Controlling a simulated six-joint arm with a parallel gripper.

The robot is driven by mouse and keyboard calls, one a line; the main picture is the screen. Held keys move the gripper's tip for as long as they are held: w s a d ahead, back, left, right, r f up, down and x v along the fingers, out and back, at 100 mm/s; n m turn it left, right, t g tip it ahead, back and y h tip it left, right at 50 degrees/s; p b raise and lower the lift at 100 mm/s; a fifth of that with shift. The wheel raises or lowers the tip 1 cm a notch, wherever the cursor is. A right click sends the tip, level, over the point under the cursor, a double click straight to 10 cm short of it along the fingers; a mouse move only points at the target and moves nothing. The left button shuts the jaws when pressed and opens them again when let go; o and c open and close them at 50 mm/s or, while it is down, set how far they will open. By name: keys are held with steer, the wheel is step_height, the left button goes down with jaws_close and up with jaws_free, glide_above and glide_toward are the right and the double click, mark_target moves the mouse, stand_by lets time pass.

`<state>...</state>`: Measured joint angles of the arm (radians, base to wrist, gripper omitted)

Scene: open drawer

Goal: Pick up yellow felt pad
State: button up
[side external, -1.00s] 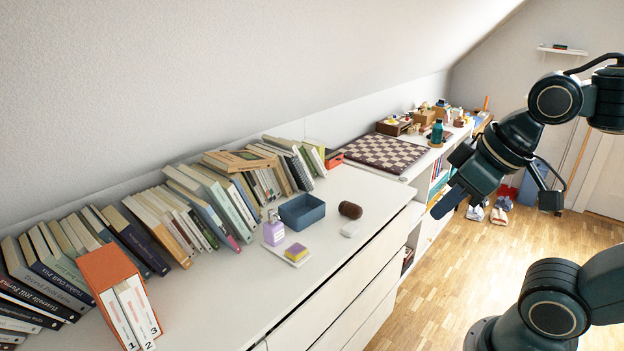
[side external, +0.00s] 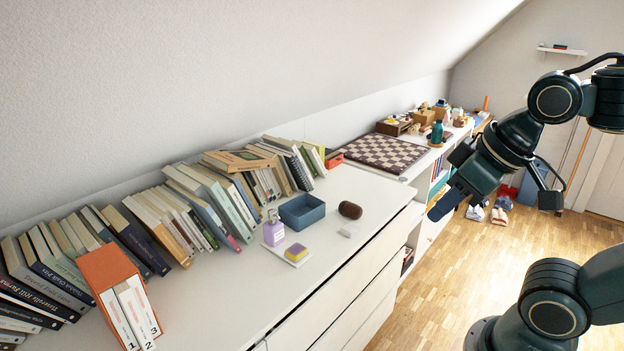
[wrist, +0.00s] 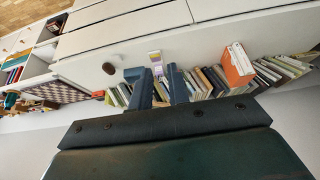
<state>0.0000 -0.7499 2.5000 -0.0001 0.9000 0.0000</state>
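The yellow felt pad (side external: 296,249) lies on top of a small purple block, on a white dish (side external: 304,259) on the white dresser top. In the wrist view the dish is small and far off, just beyond my fingertips, and the pad is too small to make out well. My gripper (side external: 438,208) hangs in the air to the right of the dresser, well away from the pad. In the wrist view my gripper (wrist: 159,80) shows two dark blue fingers apart, with nothing between them.
A blue open box (side external: 302,211), a lilac bottle (side external: 273,231) and a brown cylinder (side external: 350,210) stand near the dish. A small white object (side external: 349,230) lies near the front edge. Books (side external: 180,215) line the wall, with an orange binder box (side external: 108,271) at left. A chessboard (side external: 385,152) lies farther back.

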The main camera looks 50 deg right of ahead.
steer(key=o, duration=1)
steer(key=shift+c, duration=0.2)
steer(key=w+d+m+g+y, duration=0.25)
steer(key=w+m, duration=0.65)
steer(key=w, duration=1.5)
steer(key=w+d+f+m+g+y, duration=0.1)
steer(key=w+d+f+m, duration=0.3)
steer(key=f, duration=0.5)
steer(key=w+d+f+m+g+y, duration=0.1)
steer(key=w+d+f+m+g, duration=0.1)
steer(key=w+d+f+m, duration=0.3)
steer(key=w+f, duration=0.4)
steer(key=f, duration=0.1)
steer(key=shift+d, duration=0.3)
steer(key=shift+f, duration=0.1)
